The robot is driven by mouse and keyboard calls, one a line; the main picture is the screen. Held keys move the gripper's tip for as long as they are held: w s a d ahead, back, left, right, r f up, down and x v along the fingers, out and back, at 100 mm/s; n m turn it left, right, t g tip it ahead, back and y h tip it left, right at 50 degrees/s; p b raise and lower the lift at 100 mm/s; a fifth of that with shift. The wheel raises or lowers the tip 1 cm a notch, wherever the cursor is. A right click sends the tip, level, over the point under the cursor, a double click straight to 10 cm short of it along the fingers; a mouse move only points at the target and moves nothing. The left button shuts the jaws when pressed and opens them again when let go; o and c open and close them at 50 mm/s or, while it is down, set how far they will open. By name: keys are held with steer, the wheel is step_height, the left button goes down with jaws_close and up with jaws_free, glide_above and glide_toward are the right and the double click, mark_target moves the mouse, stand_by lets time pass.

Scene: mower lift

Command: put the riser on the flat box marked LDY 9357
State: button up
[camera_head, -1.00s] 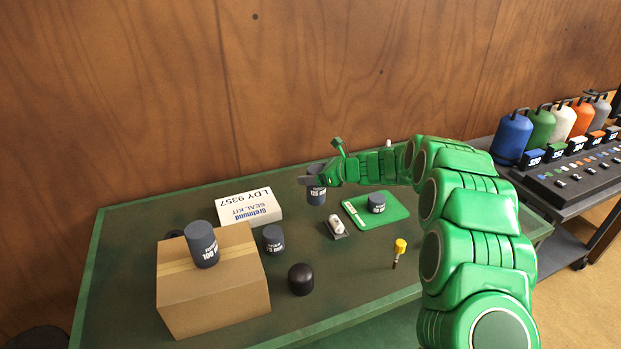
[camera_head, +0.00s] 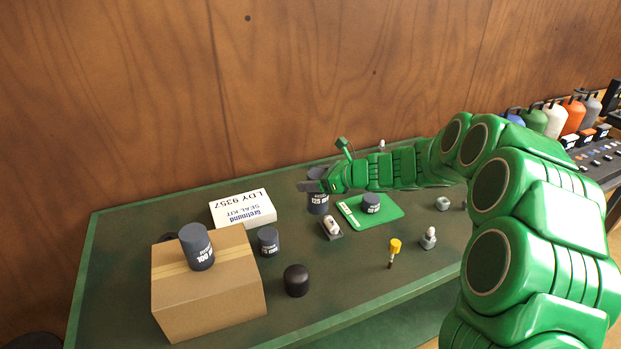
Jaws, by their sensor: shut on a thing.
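The flat white box marked LDY 9357 (camera_head: 243,207) lies on the green table near the wall, its label upside down to me. Its top is bare. A dark grey riser marked 125 (camera_head: 318,204) stands upright to the right of the box. My gripper (camera_head: 312,186) reaches in from the right and is shut on this riser, covering part of its upper half. I cannot tell if the riser's base touches the table. Other dark risers are a 100 one (camera_head: 197,246) on the cardboard box, one on the table (camera_head: 268,241) and a short one (camera_head: 371,202) on a green mat.
The cardboard box (camera_head: 210,300) stands in front of the flat box. A black domed cap (camera_head: 296,280), a white-topped part (camera_head: 332,227) and a yellow-topped tool (camera_head: 394,251) stand on the table. The green mat (camera_head: 390,216) lies right of the held riser. Clear table separates riser and flat box.

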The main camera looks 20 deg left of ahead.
steer(key=shift+s+a+r, duration=0.2)
steer(key=shift+s+a, duration=0.05)
steer(key=shift+s, duration=0.1)
steer(key=s+a+r+g, duration=0.15)
steer(key=s+a, duration=0.25)
steer(key=a, duration=0.4)
steer(key=s+a+r+t, duration=0.1)
steer(key=s+a+r, duration=0.3)
steer(key=a, duration=0.5)
steer(key=w+a+f, duration=0.4)
steer(key=a+f, duration=0.1)
steer(key=f, duration=0.2)
steer(key=w+a+f, duration=0.4)
steer(key=f, duration=0.3)
steer(key=shift+w+a+n, duration=0.3)
steer(key=shift+a+n, duration=0.1)
steer(key=shift+g, duration=0.25)
steer(key=o, duration=1.4)
steer(key=shift+f, duration=0.1)
steer(key=shift+c, duration=0.2)
